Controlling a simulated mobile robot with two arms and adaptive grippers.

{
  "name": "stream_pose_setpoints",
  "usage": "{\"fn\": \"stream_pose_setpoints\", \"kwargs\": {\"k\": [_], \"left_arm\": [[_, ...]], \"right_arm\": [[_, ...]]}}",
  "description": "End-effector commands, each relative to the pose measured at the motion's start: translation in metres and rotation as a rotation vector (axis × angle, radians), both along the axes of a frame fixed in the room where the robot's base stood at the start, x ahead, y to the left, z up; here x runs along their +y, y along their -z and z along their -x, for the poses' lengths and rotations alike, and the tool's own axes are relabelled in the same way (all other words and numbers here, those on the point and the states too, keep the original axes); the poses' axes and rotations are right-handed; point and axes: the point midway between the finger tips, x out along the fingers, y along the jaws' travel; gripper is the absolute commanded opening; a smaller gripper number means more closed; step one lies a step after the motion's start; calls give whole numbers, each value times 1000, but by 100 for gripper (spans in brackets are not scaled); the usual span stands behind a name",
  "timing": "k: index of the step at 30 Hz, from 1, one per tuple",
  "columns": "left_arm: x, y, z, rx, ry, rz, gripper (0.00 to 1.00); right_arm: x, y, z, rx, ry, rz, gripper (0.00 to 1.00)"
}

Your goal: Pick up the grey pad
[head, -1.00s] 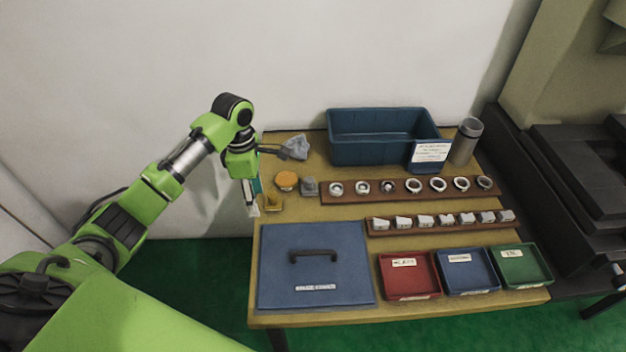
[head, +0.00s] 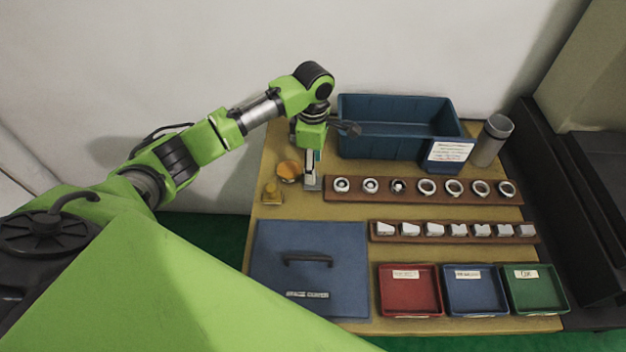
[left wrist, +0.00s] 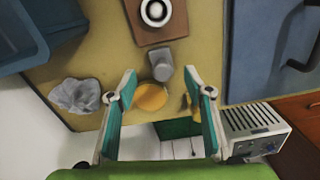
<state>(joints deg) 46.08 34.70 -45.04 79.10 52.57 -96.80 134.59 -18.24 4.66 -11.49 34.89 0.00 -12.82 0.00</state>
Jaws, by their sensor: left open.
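The grey pad, a small grey block with a rounded knob-like part, shows in the left wrist view (left wrist: 165,77), between the fingertip ends of my left gripper (left wrist: 161,82). In the head view the pad (head: 313,184) is mostly hidden behind my left gripper (head: 311,183), which points down over it. The left gripper is open, with its fingers on either side of the pad in the picture; I cannot tell the height left between them. My right gripper is not in view.
An orange disc (head: 289,170) and a yellow block (head: 272,193) lie close by on the left. A ring board (head: 335,197) starts just right of the pad. A blue bin (head: 385,145) stands behind. A crumpled grey cloth (left wrist: 75,95) lies near the table edge.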

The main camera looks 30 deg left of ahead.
Motion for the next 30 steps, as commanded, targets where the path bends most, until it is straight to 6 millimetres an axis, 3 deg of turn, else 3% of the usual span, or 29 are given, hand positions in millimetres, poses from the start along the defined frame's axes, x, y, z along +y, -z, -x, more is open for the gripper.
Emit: {"fn": "stream_pose_setpoints", "kwargs": {"k": [8, 13, 21, 26, 30], "left_arm": [[0, 31, 4, 3, 0, -1, 47], [0, 51, 4, 1, -1, -1, 47], [-1, 54, 3, -1, 1, 0, 47], [-1, 54, 3, -1, 1, 0, 5], [-1, 54, 3, -1, 1, 0, 3]], "right_arm": [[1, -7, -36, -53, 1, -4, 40], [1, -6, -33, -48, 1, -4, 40], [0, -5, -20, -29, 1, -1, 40], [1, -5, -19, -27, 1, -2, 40], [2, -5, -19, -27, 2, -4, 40]]}}
